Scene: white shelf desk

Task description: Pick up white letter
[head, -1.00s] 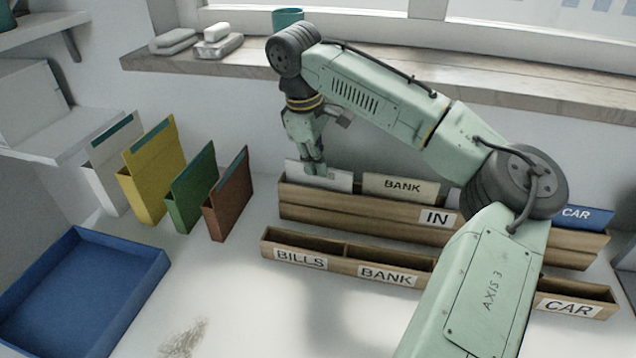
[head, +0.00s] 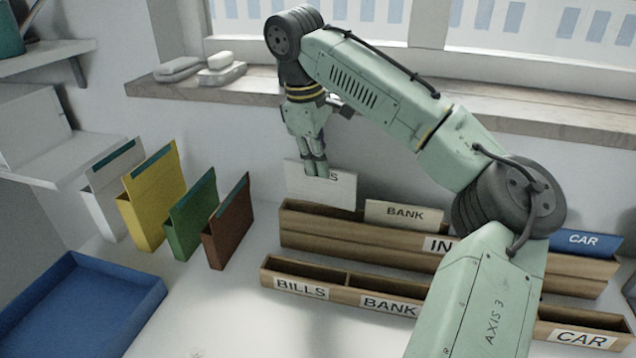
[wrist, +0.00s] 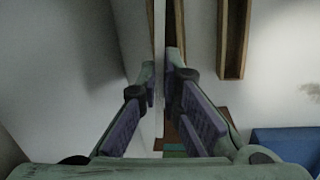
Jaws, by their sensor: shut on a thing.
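The white letter (head: 322,192) is upright, with part of a dark printed word at its top edge behind my fingers. My gripper (head: 317,170) is shut on the letter's top edge and holds it at the left end of the wooden IN rack (head: 400,236). The letter's lower edge is at or just above the rack's rim; I cannot tell if it is fully clear. In the wrist view the letter shows edge-on as a thin pale strip (wrist: 159,60) between my fingertips.
A cream BANK letter (head: 404,214) and a blue CAR letter (head: 581,242) stand in the rack. A lower labelled rack (head: 345,303) lies in front. Yellow (head: 155,195), green, brown and white folders stand left, near a blue tray (head: 140,312). The window sill runs behind.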

